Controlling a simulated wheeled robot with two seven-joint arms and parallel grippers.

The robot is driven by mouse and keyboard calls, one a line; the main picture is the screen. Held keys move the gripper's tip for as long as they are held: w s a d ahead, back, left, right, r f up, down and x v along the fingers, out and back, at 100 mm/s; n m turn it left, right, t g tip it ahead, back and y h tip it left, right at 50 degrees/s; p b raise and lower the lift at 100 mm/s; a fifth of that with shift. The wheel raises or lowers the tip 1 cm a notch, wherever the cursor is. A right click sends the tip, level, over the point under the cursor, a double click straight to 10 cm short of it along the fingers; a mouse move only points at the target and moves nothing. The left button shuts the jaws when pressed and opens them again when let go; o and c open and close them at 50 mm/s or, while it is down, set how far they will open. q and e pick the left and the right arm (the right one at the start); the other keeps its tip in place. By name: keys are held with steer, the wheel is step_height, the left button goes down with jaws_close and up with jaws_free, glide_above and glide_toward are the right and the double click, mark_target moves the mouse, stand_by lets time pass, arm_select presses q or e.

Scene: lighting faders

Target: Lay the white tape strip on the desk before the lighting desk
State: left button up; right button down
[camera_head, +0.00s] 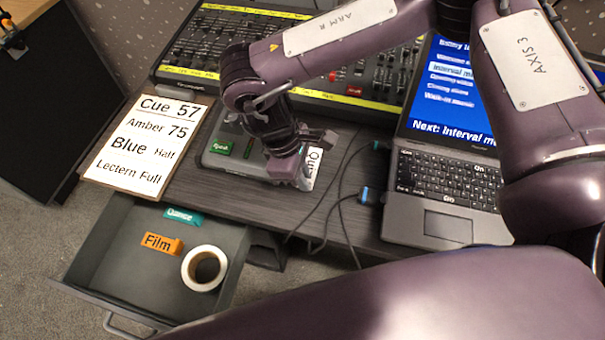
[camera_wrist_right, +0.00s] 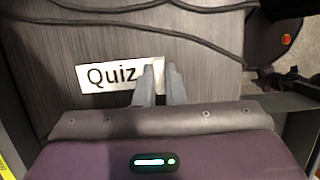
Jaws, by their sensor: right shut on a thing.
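The white tape strip reads "Quiz" in the right wrist view (camera_wrist_right: 105,76); part of it shows in the head view (camera_head: 314,166). My right gripper (camera_head: 304,178) is shut on one end of the strip, with its two fingers (camera_wrist_right: 159,84) across it. The strip is over the bare grey desk top (camera_head: 330,205), close to the surface; I cannot tell whether it touches. The lighting desk (camera_head: 375,77), with faders and yellow label strips, stands behind the gripper, partly hidden by my right arm. My left gripper is not in view.
A laptop (camera_head: 450,180) stands at right, with dark cables running across the desk beside the gripper. A cue card (camera_head: 148,142) lies at left. Below, an open drawer (camera_head: 120,245) holds a tape roll (camera_head: 189,268), an orange "Film" strip (camera_head: 162,243) and a teal strip (camera_head: 183,216).

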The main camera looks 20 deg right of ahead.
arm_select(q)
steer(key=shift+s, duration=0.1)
arm_select(e)
steer(key=c, duration=1.5)
jaws_free()
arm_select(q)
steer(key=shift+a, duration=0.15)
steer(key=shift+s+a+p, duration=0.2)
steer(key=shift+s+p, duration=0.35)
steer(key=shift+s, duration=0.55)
arm_select(e)
steer(key=v, duration=1.2)
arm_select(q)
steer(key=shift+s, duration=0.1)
arm_select(e)
steer(key=shift+r, duration=0.1)
